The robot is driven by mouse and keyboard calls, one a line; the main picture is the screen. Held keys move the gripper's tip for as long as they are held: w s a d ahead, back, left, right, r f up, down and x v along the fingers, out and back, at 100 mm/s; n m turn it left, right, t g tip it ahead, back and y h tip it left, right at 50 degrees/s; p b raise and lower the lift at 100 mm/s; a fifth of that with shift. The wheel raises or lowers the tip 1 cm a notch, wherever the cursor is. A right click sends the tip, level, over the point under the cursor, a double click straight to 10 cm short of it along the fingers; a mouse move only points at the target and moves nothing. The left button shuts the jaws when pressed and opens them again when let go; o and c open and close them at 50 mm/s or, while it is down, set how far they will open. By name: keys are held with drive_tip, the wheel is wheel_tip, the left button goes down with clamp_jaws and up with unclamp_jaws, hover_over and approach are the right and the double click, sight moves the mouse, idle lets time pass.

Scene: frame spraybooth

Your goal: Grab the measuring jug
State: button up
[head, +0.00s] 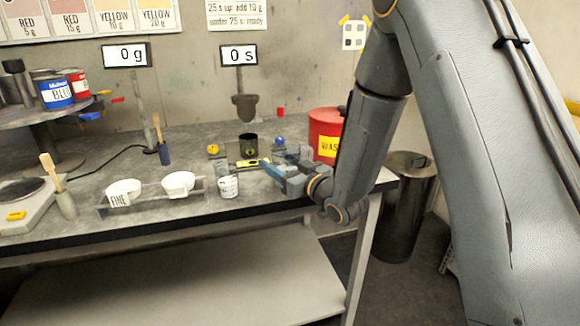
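The likely measuring jug (228,184) is a small clear container with pale markings on its side. It stands upright near the front edge of the grey bench, left of my gripper. My gripper (273,170) is low over the bench, to the right of the jug and apart from it. Its fingers point left, and a blue part shows near the tip. The gripper is small and partly overlapped by its own body, so I cannot tell how far the fingers are apart. Nothing is visibly held.
A red waste bin (325,128) stands behind my arm. A black cup (249,146), a yellow object (250,163) and a blue ball (278,141) lie behind the gripper. White tubs (178,183) sit in a rack at left. A dark floor bin (408,210) stands right of the bench.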

drive_tip(key=shift+c, duration=1)
drive_tip(key=shift+r, duration=0.1)
